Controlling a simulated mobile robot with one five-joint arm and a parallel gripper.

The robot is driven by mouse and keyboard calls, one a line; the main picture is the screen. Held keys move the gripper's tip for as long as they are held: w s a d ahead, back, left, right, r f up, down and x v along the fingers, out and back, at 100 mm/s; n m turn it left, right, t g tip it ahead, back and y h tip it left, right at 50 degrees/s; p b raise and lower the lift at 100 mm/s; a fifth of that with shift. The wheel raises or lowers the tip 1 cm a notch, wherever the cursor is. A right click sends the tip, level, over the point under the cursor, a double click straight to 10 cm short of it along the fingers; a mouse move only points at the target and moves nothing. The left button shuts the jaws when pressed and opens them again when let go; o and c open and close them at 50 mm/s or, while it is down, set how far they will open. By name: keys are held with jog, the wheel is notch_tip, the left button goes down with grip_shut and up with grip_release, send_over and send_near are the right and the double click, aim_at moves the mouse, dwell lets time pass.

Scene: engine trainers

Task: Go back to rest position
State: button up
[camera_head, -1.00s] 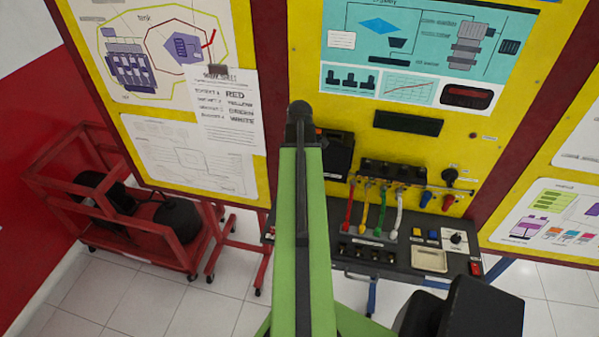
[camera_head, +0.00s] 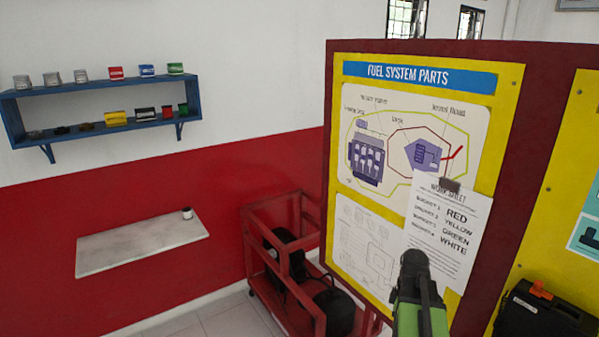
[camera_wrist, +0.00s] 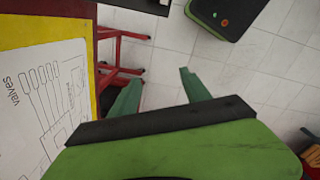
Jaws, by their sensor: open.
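My gripper (camera_wrist: 160,86) shows in the wrist view as two green fingers spread apart. It is open, with nothing between the fingers, and points down over the tiled floor. In the head view, part of my green and black arm (camera_head: 420,300) rises at the lower right, in front of the fuel system board (camera_head: 515,150). The fingers are not visible in the head view.
A red frame cart (camera_head: 262,228) with dark round parts stands left of the board. A pale wall shelf (camera_head: 140,243) holds a small dark cup (camera_head: 187,213). A blue shelf (camera_head: 100,94) carries several small boxes and tins. The wrist view shows red stand legs (camera_wrist: 125,50) near the gripper.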

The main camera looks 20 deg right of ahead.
jog(key=w+a+f+m+b, duration=0.1)
jog(key=a+f+m+b, duration=0.2)
jog(key=a, duration=0.7)
jog(key=w+a+f+m+b, duration=0.1)
jog(key=a+f, duration=0.4)
jog(key=a, duration=0.6)
jog(key=w+a+f+m+b, duration=0.2)
jog(key=a+f+m+b, duration=0.1)
jog(key=a, duration=0.7)
jog(key=shift+a+f+m+b, duration=0.35)
jog(key=shift+m+b, duration=0.45)
jog(key=shift+b, duration=0.45)
